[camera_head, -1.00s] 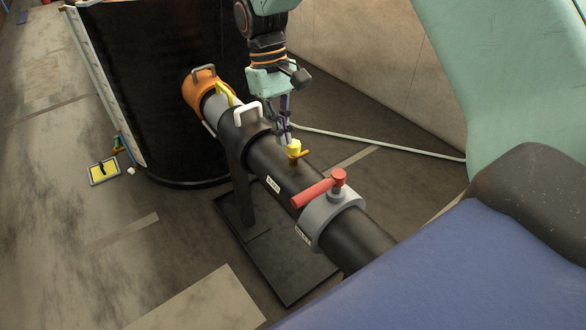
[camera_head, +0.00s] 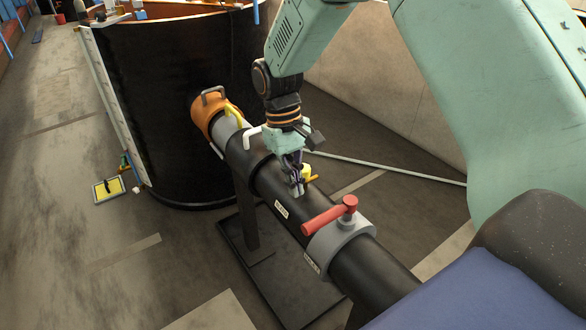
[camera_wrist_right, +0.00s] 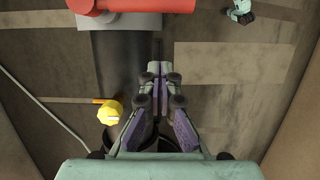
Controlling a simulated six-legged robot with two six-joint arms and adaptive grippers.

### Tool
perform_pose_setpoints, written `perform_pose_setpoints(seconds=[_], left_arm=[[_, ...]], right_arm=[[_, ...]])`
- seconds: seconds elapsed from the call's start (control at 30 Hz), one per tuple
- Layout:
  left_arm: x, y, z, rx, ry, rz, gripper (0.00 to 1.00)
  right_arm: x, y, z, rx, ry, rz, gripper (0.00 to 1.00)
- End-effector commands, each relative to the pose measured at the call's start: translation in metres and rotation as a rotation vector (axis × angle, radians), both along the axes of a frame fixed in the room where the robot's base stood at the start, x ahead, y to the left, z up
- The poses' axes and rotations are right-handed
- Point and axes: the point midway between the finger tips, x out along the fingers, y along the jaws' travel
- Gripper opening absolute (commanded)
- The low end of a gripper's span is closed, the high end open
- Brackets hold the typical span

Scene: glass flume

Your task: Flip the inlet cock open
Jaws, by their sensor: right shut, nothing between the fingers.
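Two cocks sit on top of the black pipe (camera_head: 368,268), and I cannot tell from the labels which is the inlet cock. The nearer has a red lever (camera_head: 325,217) on a grey collar (camera_head: 340,240), lying across the pipe. It also shows at the top of the right wrist view (camera_wrist_right: 130,6). The smaller has a yellow knob (camera_head: 306,173) with an orange lever, also across the pipe (camera_wrist_right: 110,111). My right gripper (camera_head: 299,191) is shut and empty, over the pipe beside the yellow knob, partly covering it; its fingertips (camera_wrist_right: 158,68) point toward the red lever's side. My left gripper is out of view.
A large black tank (camera_head: 150,110) stands at the pipe's far end, beside an orange fitting (camera_head: 205,112) and several grab handles. A pipe stand (camera_head: 265,265) is below. Floor at left is mostly clear.

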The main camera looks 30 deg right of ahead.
Motion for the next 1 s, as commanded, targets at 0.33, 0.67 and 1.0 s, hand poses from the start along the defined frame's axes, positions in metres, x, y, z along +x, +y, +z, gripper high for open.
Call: perform_pose_setpoints(seconds=[0.33,0.67,1.0], left_arm=[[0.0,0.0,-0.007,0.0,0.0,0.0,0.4],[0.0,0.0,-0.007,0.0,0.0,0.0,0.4],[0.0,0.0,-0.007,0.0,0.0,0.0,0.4]], right_arm=[[-0.027,-0.002,-0.028,0.002,-0.001,-0.001,0.0],[-0.046,-0.004,-0.025,0.001,-0.001,0.0,0.0],[-0.046,-0.004,-0.024,0.001,-0.001,0.002,0.0]])
